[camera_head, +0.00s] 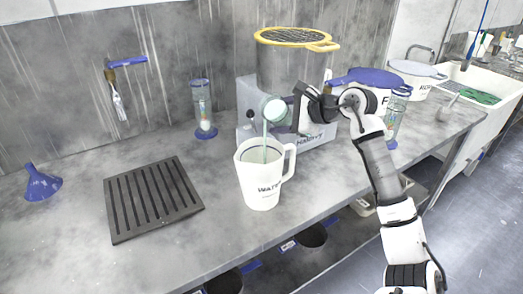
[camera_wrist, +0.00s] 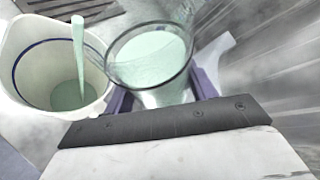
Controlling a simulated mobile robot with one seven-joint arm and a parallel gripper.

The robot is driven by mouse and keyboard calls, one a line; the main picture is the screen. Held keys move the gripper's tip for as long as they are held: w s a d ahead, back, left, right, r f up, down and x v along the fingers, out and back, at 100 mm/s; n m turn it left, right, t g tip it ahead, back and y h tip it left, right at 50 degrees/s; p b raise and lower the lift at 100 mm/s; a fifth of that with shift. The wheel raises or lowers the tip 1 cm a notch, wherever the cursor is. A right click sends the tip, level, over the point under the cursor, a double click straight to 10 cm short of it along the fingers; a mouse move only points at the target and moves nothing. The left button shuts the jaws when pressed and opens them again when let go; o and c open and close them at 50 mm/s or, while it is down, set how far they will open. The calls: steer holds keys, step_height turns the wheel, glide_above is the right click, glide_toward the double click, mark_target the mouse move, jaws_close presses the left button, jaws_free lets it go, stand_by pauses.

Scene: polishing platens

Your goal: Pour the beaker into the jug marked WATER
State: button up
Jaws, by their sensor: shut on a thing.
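My gripper (camera_head: 291,112) is shut on the beaker, a clear glass (camera_head: 274,110) of pale green liquid, and holds it tilted above the white jug. The jug (camera_head: 259,187), its front lettering beginning "WATE", stands upright on the bench with its handle to the right. A thin pale green stream runs from the beaker's lip into the jug's mouth. In the wrist view the beaker (camera_wrist: 150,62) still holds liquid, and the jug (camera_wrist: 28,55) has pale green liquid at its bottom. My gripper (camera_wrist: 165,98) shows there as purple-blue fingers around the glass; the tips are partly hidden.
A dark slotted rack (camera_head: 152,198) lies left of the jug, with a blue funnel (camera_head: 42,183) farther left. A measuring cylinder (camera_head: 202,108) stands behind. A large pot with a yellow rim (camera_head: 296,60) sits behind my gripper. Bare bench lies between rack and jug.

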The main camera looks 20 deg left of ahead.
mark_target(278, 113)
steer(key=shift+w+f+n+t+b, duration=0.15)
steer(key=shift+f+n+t+b, duration=0.15)
steer(key=shift+n+t+b, duration=0.45)
stand_by(1.6)
steer(key=shift+f+n+t+b, duration=0.3)
steer(key=shift+n+t+b, duration=0.4)
steer(key=shift+n, duration=0.35)
stand_by(1.0)
steer(key=shift+s+a+r+n+t+b, duration=0.1)
steer(key=shift+s+r+n+t+b, duration=0.5)
steer(key=shift+b, duration=1.2)
steer(key=shift+s+r+n+t+y+b, duration=0.2)
steer(key=shift+r+n+b, duration=0.3)
steer(key=shift+b, duration=0.8)
steer(key=shift+s+r+n+t+y+b, duration=0.1)
steer(key=shift+s+r+n+t+b, duration=0.25)
steer(key=shift+b, duration=0.95)
